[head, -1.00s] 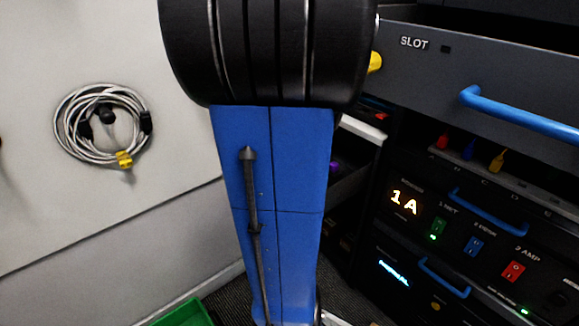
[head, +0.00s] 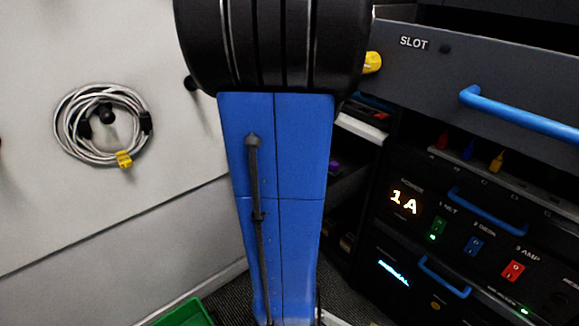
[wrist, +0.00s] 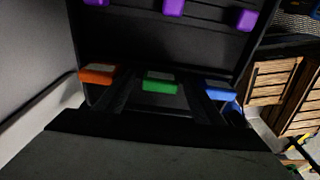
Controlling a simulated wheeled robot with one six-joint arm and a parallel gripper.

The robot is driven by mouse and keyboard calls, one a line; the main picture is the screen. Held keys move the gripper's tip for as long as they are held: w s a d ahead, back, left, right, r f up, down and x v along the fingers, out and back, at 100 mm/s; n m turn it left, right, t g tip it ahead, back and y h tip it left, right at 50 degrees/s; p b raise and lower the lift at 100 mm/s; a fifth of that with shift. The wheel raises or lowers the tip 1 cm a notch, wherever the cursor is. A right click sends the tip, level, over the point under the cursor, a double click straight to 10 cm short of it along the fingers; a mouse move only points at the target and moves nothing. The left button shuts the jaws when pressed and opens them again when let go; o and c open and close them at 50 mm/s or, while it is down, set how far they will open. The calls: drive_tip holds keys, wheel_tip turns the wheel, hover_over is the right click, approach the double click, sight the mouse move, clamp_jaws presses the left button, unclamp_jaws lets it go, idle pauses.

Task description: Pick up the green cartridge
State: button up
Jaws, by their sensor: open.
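The green cartridge (wrist: 160,84) sits in the middle of a row in the wrist view, with an orange cartridge (wrist: 98,76) on its left and a blue cartridge (wrist: 217,92) on its right. My gripper (wrist: 157,76) is open, its two dark fingers reaching forward on either side of the green cartridge. I cannot tell whether they touch it. Nothing is held. The green cartridge and my gripper do not show in the head view, where my blue arm fills the middle.
Several purple cartridges (wrist: 173,7) sit on a dark rack beyond the row. Wooden crates (wrist: 270,85) stand at the right. In the head view a drawer marked SLOT with a blue handle (head: 520,113) and a switch panel (head: 455,225) stand right of my arm. A coiled cable (head: 103,125) hangs left.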

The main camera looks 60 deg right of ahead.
drive_tip(key=c, duration=1.1)
drive_tip(key=shift+r, duration=0.15)
drive_tip(key=shift+r, duration=6.65)
